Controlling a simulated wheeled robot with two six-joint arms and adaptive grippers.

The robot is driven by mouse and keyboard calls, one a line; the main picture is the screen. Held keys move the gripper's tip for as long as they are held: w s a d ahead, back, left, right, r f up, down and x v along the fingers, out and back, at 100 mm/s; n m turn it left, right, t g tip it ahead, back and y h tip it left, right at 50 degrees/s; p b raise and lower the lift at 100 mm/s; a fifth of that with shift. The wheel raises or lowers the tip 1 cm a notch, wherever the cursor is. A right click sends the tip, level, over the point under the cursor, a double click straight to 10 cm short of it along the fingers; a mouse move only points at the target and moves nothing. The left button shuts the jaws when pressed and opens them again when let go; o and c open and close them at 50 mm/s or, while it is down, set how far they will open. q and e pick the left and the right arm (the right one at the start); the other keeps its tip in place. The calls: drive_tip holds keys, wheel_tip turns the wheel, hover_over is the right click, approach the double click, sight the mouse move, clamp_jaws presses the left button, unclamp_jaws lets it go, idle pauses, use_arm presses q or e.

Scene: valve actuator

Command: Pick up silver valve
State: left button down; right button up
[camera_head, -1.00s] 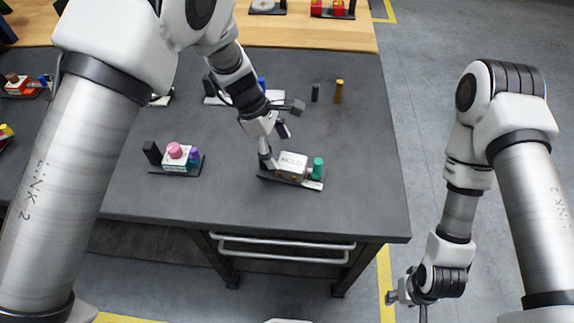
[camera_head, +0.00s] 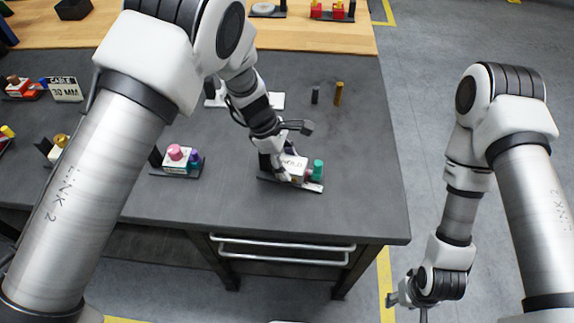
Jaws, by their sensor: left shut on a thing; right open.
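My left gripper (camera_head: 281,174) reaches down to a small unit with a white box (camera_head: 294,165) marked HOLD. It is shut at the left side of the box, on a small part hidden by its fingers. I cannot make out a silver valve there. My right gripper (camera_head: 391,299) is open and empty, low at the right, off the table.
A similar unit with a pink knob (camera_head: 175,152) and a purple knob (camera_head: 194,159) stands to the left. A gold cylinder (camera_head: 338,94) and a dark cylinder (camera_head: 315,95) stand behind. The table's right and front parts (camera_head: 360,205) are clear.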

sight(288, 163)
use_arm(q)
drive_tip(key=shift+r, duration=0.45)
drive_tip(key=v, duration=0.2)
drive_tip(key=shift+a+r, duration=0.1)
drive_tip(key=shift+r, duration=0.3)
drive_tip(key=w+a, duration=0.1)
drive_tip(key=a, duration=0.4)
drive_tip(key=w+a, duration=0.1)
drive_tip(key=a, duration=0.4)
drive_tip(key=w+a, duration=0.1)
drive_tip(key=a, duration=0.5)
drive_tip(key=shift+w, duration=0.25)
drive_tip(key=shift+n, duration=0.5)
drive_tip(key=d, duration=0.7)
drive_tip(key=s+d, duration=0.1)
drive_tip(key=d, duration=0.2)
drive_tip(key=shift+d+r, duration=0.1)
drive_tip(key=shift+d, duration=0.25)
drive_tip(key=shift+m, duration=0.5)
drive_tip(key=s+d, duration=0.1)
drive_tip(key=d, duration=0.3)
drive_tip(key=s+d, duration=0.1)
drive_tip(key=d, duration=0.1)
drive_tip(key=shift+s+d+f, duration=0.25)
drive_tip(key=shift+s+f, duration=0.1)
drive_tip(key=shift+f, duration=0.05)
drive_tip(key=shift+a+f, duration=0.2)
drive_tip(key=shift+f, duration=0.4)
drive_tip(key=shift+d+f, duration=0.15)
drive_tip(key=shift+f, duration=0.3)
